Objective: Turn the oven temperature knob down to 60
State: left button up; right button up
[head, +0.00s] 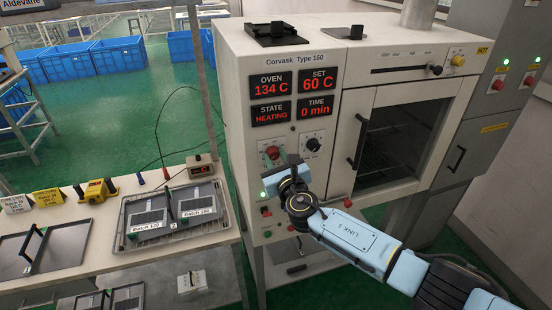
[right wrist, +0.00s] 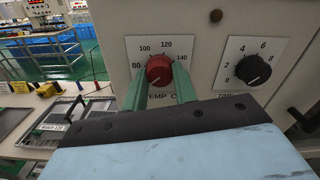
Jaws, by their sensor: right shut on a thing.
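The red temperature knob (head: 272,152) is on the front panel of the white oven (head: 240,110). In the right wrist view the red knob (right wrist: 160,70) sits on a dial plate with 80, 100, 120 and 140 showing; the lower dial marks are hidden. My right gripper (right wrist: 159,84) has its green fingers on either side of the knob, shut on it. In the head view my right gripper (head: 276,165) reaches the panel from below. The set display (head: 319,85) reads 60 C. The oven display (head: 270,85) reads 134 C. My left gripper is out of view.
A black timer knob (head: 313,144) is just right of the red knob. The oven door (head: 400,140) is closed. The state display (head: 270,113) reads HEATING. A tray (head: 150,243) with labelled plates lies on the bench at left.

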jog(key=shift+n, duration=0.7)
jog(key=o, duration=1)
jog(key=shift+c, duration=0.2)
jog(key=shift+s, duration=0.1)
jog(key=shift+s+d, duration=0.2)
jog(key=shift+s, duration=0.3)
jog(key=v, duration=1.2)
